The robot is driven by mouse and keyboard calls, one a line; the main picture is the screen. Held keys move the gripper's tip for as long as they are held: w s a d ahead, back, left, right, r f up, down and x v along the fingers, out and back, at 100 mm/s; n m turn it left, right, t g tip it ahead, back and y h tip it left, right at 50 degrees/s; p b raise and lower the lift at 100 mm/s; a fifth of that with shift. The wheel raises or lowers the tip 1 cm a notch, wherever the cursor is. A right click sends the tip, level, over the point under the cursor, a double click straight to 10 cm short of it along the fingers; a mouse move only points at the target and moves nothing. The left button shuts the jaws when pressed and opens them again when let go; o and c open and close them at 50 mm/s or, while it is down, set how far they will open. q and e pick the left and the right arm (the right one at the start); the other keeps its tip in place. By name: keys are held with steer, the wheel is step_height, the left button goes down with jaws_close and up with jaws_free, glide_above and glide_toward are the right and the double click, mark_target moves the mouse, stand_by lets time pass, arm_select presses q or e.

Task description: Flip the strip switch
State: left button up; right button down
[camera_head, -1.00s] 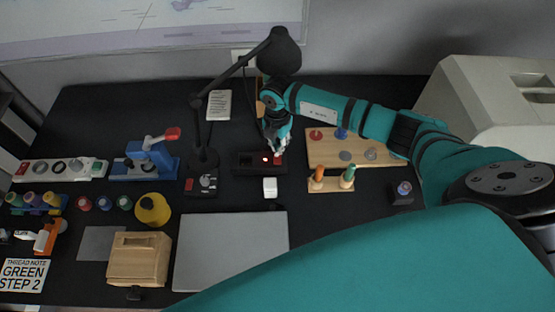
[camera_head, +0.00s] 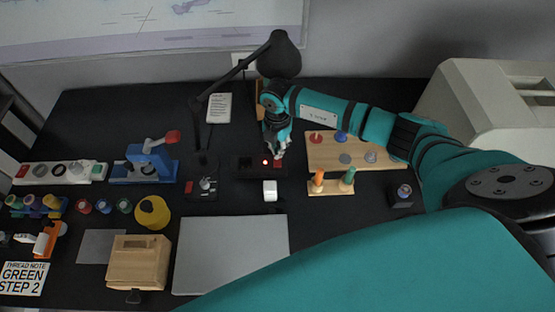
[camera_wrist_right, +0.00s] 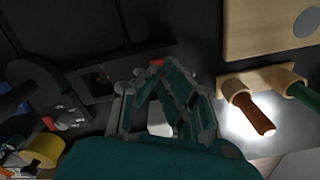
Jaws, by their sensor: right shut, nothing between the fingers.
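A dark strip box (camera_head: 247,166) lies on the black desk near the lamp base, with a small glowing red light and a red switch (camera_head: 278,162) at its right end. My right gripper (camera_head: 276,154) is shut and empty, pointing down at that red end. In the right wrist view its fingertips (camera_wrist_right: 158,70) meet close to a small red patch, which they partly cover. I cannot tell whether they touch the switch. My left gripper is out of view.
A black desk lamp (camera_head: 279,56) leans over the work area. A pegboard (camera_head: 375,155) and a small stand with two pegs (camera_head: 331,184) are to the right. A white block (camera_head: 270,190) and a grey flat panel (camera_head: 232,255) lie in front. A light multi-part strip (camera_head: 60,172) is far left.

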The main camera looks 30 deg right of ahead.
steer(key=shift+f+b, duration=1)
steer(key=shift+f, duration=0.3)
stand_by(0.8)
steer(key=shift+s+r, duration=0.1)
steer(key=shift+r+p, duration=0.65)
steer(key=shift+p, duration=0.1)
step_height(320, 180, up, 6)
steer(key=p, duration=0.4)
steer(key=shift+f, duration=0.15)
steer(key=shift+f, duration=0.1)
